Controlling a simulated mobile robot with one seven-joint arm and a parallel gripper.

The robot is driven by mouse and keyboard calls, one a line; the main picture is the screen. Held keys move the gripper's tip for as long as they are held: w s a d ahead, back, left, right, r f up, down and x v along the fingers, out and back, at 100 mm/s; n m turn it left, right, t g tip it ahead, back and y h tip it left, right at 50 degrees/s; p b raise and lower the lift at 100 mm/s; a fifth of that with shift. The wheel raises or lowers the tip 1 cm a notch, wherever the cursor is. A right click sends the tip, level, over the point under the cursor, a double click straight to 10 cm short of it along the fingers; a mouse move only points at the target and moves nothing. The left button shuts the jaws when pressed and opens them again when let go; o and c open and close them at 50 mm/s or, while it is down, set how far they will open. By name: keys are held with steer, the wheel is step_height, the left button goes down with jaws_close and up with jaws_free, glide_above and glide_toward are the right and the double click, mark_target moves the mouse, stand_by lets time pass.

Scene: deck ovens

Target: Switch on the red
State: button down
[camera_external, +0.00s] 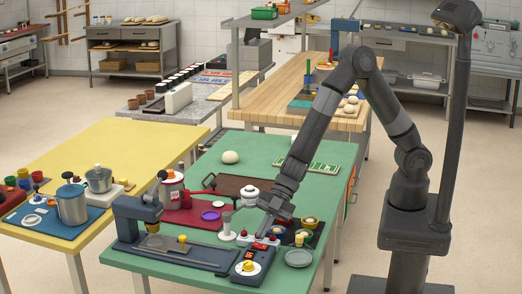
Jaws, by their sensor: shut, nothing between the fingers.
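A light strip with small red parts (260,244) lies near the front edge of the green table; the parts look like switches, but they are too small to tell whether any is on. My gripper (266,234) points down just above this strip, shut and empty. I cannot tell whether its tips touch a red part, and they hide some of the strip. A dark box with a white dial and yellow knob (248,267) stands just in front; it has a small red-orange mark.
A dark machine (139,214) with a long base stands to the left. Small bowls and a grey plate (299,258) crowd the right.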

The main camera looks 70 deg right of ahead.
steer(key=shift+w+f, duration=0.3)
steer(key=shift+f, duration=0.45)
